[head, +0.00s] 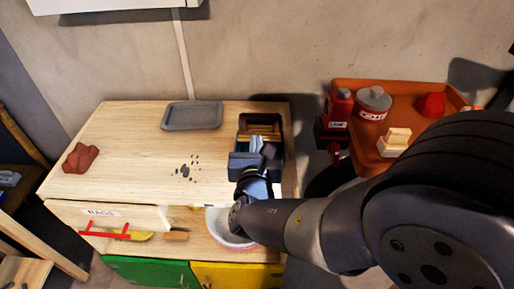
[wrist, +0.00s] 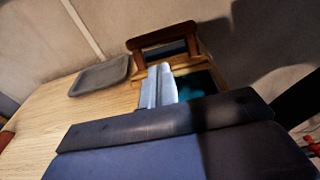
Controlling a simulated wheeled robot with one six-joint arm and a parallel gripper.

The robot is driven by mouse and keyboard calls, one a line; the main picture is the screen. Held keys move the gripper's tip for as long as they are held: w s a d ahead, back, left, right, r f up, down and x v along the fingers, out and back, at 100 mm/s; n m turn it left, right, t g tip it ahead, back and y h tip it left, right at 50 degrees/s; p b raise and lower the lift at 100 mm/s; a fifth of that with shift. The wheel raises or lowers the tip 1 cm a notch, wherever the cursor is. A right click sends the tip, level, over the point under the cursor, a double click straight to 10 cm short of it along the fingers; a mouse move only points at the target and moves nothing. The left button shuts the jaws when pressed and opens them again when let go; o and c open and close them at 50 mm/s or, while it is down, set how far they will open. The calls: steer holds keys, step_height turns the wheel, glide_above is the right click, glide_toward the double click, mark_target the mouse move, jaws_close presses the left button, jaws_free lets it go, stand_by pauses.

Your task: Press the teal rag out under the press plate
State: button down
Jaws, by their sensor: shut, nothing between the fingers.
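The press (head: 245,124) is a dark frame with wooden slats at the right of the wooden worktop. In the wrist view its brown upper bar (wrist: 160,37) stands behind my fingers. The teal rag (wrist: 196,86) shows as a teal patch low inside the press, just right of my fingers and partly in shadow. My gripper (head: 266,153) is shut and empty at the near side of the press. In the wrist view its pale fingertips (wrist: 160,72) are together, in front of the slats. I cannot tell which part is the press plate, or whether my fingers touch anything.
A grey tray (head: 192,115) lies at the back of the worktop, dark crumbs (head: 187,169) mid-top, a red-brown cloth (head: 80,157) at left. Below are a drawer (head: 108,213) labelled RAGS and a bowl (head: 229,238). An orange tray (head: 362,155) with tins stands right.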

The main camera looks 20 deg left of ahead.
mark_target(257, 131)
steer(key=x, duration=0.5)
steer(key=shift+w, duration=0.3)
steer(key=shift+r, duration=0.1)
steer(key=shift+r+p, duration=0.2)
steer(key=shift+p, duration=0.55)
steer(key=shift+g, duration=0.3)
